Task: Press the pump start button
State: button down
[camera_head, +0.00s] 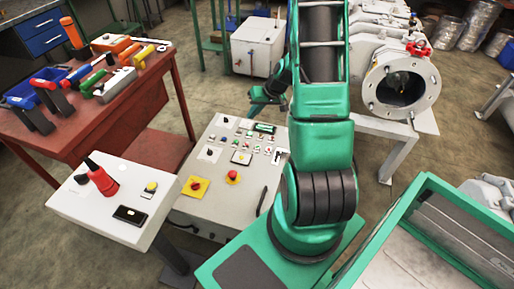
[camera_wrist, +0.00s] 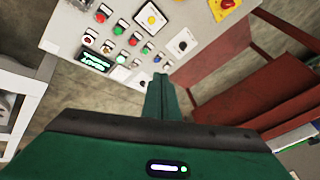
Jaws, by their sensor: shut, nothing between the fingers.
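The control panel (camera_head: 215,185) is a light grey sloped box with several small red and green buttons, seen in the head view left of my arm. In the wrist view, part of the panel (camera_wrist: 185,17) shows with green buttons (camera_wrist: 146,48) and red buttons (camera_wrist: 123,22) in rows. Labels are too small to read, so I cannot tell which is the pump start button. My gripper (camera_wrist: 160,76) is shut and empty. Its fingertips appear just beyond the panel's button rows in the wrist view, apart from the buttons. In the head view my gripper (camera_head: 262,98) is over the panel's far edge.
A lit green display (camera_wrist: 95,61) sits beside the buttons. A white pedestal box (camera_head: 110,215) and a red tool table (camera_head: 90,125) stand left. A flanged vacuum chamber (camera_head: 400,85) stands right.

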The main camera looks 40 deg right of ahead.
aim_at(259, 147)
jog(key=w+d+f+m+t, duration=0.2)
jog(key=d+f, duration=0.4)
jog(key=f, duration=0.8)
jog(key=shift+w+d+m+t+h, duration=0.2)
jog(key=shift+m+t+h, duration=0.2)
jog(key=shift+m+t, duration=0.4)
jog(key=shift+a+f, duration=0.1)
jog(key=shift+f, duration=0.05)
jog(key=shift+f, duration=4.35)
jog(key=shift+f, duration=0.1)
jog(key=shift+s+f, duration=0.1)
jog(key=shift+f, duration=0.2)
jog(key=shift+f, duration=0.4)
jog(key=shift+r, duration=0.85)
